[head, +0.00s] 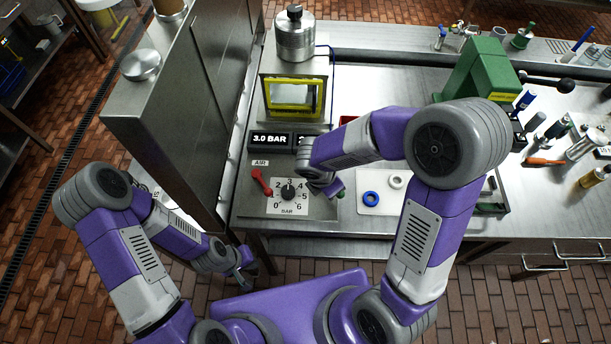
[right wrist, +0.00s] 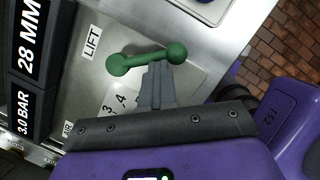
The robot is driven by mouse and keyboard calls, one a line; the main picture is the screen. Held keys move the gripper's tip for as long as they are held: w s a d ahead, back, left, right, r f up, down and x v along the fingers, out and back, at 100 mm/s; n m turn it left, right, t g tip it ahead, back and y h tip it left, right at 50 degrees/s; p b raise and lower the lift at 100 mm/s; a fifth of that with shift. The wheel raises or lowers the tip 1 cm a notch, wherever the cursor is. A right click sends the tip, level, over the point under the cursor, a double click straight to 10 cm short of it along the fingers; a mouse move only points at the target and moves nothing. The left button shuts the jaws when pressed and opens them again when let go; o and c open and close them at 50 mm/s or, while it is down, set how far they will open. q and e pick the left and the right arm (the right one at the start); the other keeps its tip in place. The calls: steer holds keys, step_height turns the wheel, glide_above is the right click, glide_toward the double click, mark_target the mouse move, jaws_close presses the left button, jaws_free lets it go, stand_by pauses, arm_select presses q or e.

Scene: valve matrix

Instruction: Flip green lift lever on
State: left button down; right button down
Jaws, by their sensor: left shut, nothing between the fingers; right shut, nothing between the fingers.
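The green lift lever (right wrist: 145,58) shows in the right wrist view as a bar with a round knob at each end, beside the white LIFT label (right wrist: 92,43). My right gripper (right wrist: 158,68) is shut and empty, its fingertips right at the lever's bar near the right knob. I cannot tell whether they touch. In the head view a small green part of the lever (head: 340,194) shows beside my right gripper (head: 332,190); my right arm hides the rest. My left gripper (head: 244,282) is shut and empty, low in front of the bench, away from the panel.
The panel holds a red AIR lever (head: 262,181), a pressure dial (head: 288,194) and a display reading 3.0 BAR (head: 270,139). A second display reads 28 MM (right wrist: 28,30). A white tray (head: 380,206) with a blue and a white ring lies right of the panel. A steel cabinet (head: 170,110) stands left.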

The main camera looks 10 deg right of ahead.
steer(key=a, duration=0.1)
steer(key=s+a+r, duration=0.1)
steer(key=a+r, duration=0.1)
steer(key=a, duration=0.1)
steer(key=shift+s+p, duration=0.3)
steer(key=p+v, duration=0.2)
steer(key=v, duration=0.6)
steer(key=shift+r, duration=0.4)
